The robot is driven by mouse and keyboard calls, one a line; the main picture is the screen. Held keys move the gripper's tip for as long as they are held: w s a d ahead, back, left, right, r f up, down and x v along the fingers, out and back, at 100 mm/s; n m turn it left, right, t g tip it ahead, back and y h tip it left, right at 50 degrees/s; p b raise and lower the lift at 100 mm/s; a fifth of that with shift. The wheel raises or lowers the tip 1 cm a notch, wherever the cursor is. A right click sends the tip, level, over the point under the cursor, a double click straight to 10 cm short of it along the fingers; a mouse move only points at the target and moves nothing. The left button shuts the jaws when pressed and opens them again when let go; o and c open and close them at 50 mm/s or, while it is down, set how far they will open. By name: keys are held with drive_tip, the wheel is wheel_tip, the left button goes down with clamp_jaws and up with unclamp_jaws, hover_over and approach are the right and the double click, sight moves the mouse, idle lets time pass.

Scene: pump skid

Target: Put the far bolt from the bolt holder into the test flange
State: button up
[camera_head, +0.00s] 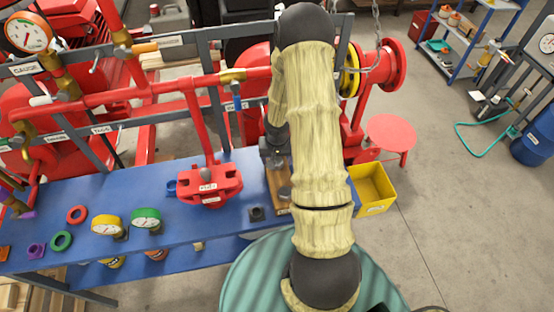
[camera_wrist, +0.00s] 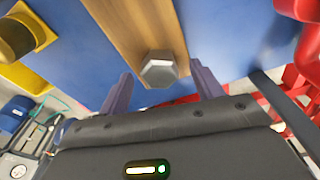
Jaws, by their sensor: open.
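The bolt holder is a wooden block (camera_head: 271,181) on the blue bench, partly hidden behind my arm. In the wrist view the wooden holder (camera_wrist: 130,22) runs down from the top edge, with a grey hex bolt head (camera_wrist: 158,70) at its lower end. My gripper (camera_wrist: 160,74) is open, and its two purple-grey fingers show on either side of that bolt head. In the head view a grey bolt (camera_head: 284,192) shows at the holder's near end. The red labelled fitting on the bench, apparently the test flange (camera_head: 208,187), stands left of the holder.
A yellow bin (camera_head: 371,191) stands right of the holder. Red pipes and a grey frame (camera_head: 218,112) rise behind the bench.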

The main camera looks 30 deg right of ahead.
drive_tip(key=shift+c, duration=0.5)
drive_tip(key=c, duration=1)
drive_tip(key=shift+o, duration=1.1)
drive_tip(key=shift+c, duration=1.1)
drive_tip(key=shift+r+p, duration=3.15)
drive_tip(key=shift+r, duration=0.4)
